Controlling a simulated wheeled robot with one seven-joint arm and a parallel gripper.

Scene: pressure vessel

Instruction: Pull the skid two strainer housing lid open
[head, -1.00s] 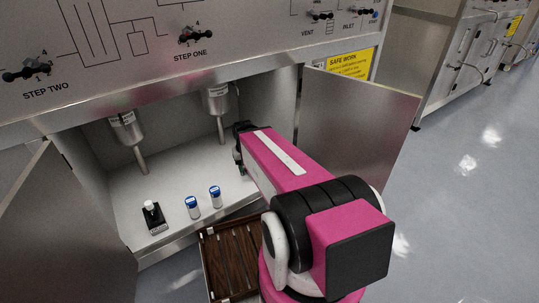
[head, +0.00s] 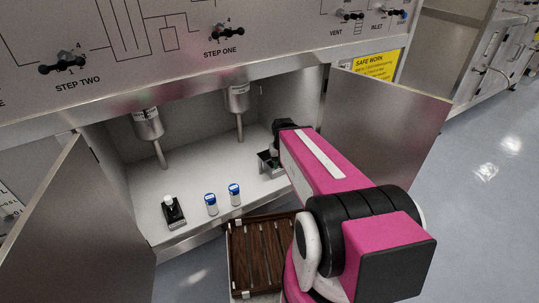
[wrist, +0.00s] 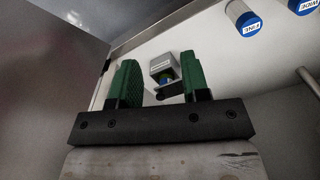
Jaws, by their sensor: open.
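A small grey box (wrist: 163,63) with an open-looking front, a dark bar at its near side and some green and blue inside shows in the wrist view; it looks like the strainer housing, but no label is readable. It shows partly in the head view (head: 265,158), on the cabinet floor at the right. My gripper (wrist: 160,80) is open, its green fingers on either side of the box in the picture. I cannot tell whether they touch it. In the head view my arm covers most of the gripper and part of the box.
Two blue-capped vials (head: 211,204) and a black block with a white knob (head: 174,212) stand on the cabinet floor. Two metal vessels (head: 237,98) hang above. Open doors (head: 385,125) flank the cabinet. A wooden slatted tray (head: 240,262) is below in front.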

